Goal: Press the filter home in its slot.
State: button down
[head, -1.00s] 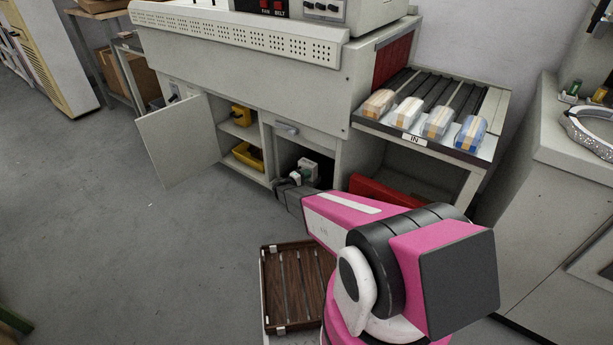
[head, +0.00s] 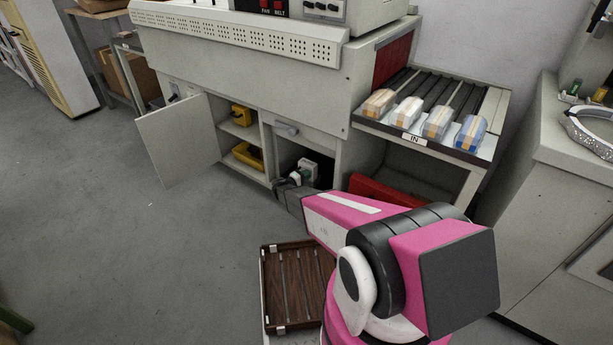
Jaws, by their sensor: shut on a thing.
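My gripper (head: 284,187) reaches to the mouth of the open lower compartment in the grey machine. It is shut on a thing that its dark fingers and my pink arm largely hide. A small white piece with some green (head: 295,178) shows right at the fingertips; it looks like the filter, but I cannot tell for sure. Just behind it, inside the dark compartment, stands a white block (head: 309,170) with dark marks. The slot itself is hidden in shadow, and I cannot tell how deep the filter sits.
A grey door (head: 180,138) stands open at left, beside shelves with yellow items (head: 247,155). A drawer front with a handle (head: 287,130) is above the compartment. A red bin (head: 385,192) lies to the right. A brown slatted tray (head: 268,292) is in front. The left floor is clear.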

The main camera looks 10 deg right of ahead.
jog(key=shift+f, duration=0.35)
dwell(0.3)
jog(key=shift+c, duration=2.4)
grip_release()
jog(key=shift+a, duration=0.1)
jog(key=v, duration=0.8)
jog(key=shift+s+a, duration=0.25)
jog(key=shift+a, duration=0.05)
jog(key=shift+a, duration=0.1)
